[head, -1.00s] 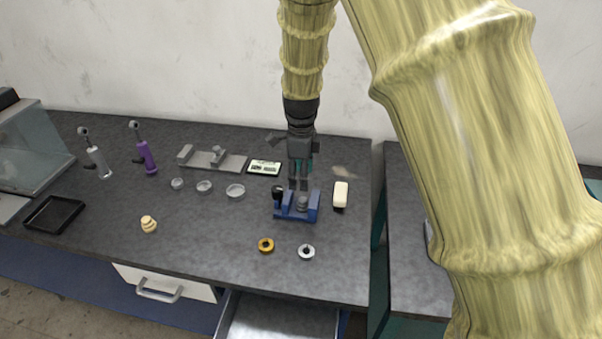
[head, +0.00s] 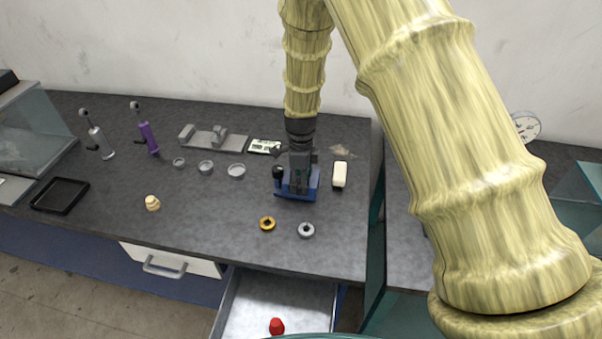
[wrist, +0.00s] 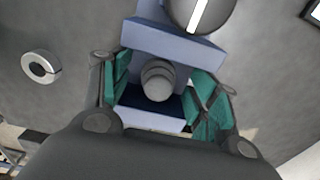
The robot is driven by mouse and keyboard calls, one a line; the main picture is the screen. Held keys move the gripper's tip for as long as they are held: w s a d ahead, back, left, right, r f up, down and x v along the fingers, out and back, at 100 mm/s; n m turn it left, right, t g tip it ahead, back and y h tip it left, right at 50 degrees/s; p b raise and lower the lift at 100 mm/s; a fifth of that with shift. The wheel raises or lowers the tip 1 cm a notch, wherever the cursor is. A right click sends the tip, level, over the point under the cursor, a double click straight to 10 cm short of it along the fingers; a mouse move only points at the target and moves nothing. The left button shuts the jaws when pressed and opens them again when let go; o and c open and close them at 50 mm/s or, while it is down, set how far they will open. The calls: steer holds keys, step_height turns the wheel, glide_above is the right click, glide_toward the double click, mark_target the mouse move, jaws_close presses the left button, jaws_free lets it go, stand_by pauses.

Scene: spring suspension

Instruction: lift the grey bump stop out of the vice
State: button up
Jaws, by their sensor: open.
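The grey bump stop (wrist: 157,82) shows in the wrist view as a stepped, rounded grey piece inside the blue vice (wrist: 180,45). My gripper (wrist: 162,92) is open, with one green-padded finger on each side of the bump stop. Gaps show between the pads and the piece. In the head view my gripper (head: 299,182) points down over the blue vice (head: 314,184) and hides the bump stop there. The vice's dark round knob (head: 278,172) is on its left.
A white-topped block (head: 340,174) stands close to the right of the vice. A gold ring (head: 267,223) and a silver ring (head: 306,230) lie in front. Several grey cups (head: 236,171) stand to the left. An open drawer (head: 262,305) holds a red piece (head: 277,326).

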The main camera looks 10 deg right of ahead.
mark_target(299, 177)
steer(key=c, duration=1.1)
steer(key=shift+w+a, duration=0.1)
steer(key=shift+a, duration=0.1)
steer(key=shift+r+p, duration=2.75)
steer(key=shift+r, duration=0.75)
